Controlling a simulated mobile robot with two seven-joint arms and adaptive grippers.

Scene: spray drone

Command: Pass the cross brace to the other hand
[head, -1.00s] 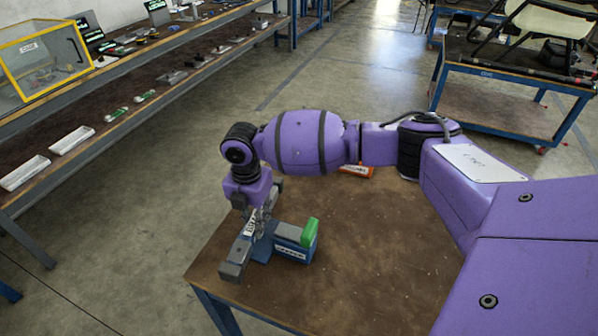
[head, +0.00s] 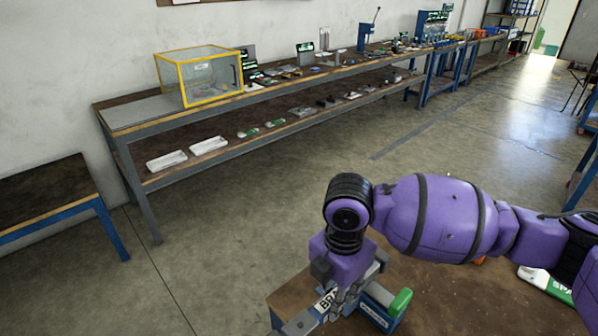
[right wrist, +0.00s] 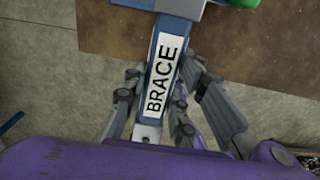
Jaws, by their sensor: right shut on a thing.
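The cross brace is a grey and blue bar with a white "BRACE" label (right wrist: 163,75), seen in the right wrist view and partly in the head view (head: 326,300). My right gripper (right wrist: 162,82) is shut on it, with fingers on both sides of the bar. In the head view the right gripper (head: 345,300) is low, at the near left corner of the brown table. A blue-grey labelled block with a green top (head: 385,308) is beside the brace; whether they touch is unclear. My left gripper is in no view.
The brown table top (head: 450,305) lies under my right arm. A green and white item (head: 545,282) is on its right part. A long shelf bench (head: 240,95) with a yellow-framed box (head: 200,76) stands along the wall. A low blue-legged table (head: 45,195) is at left. Floor between is clear.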

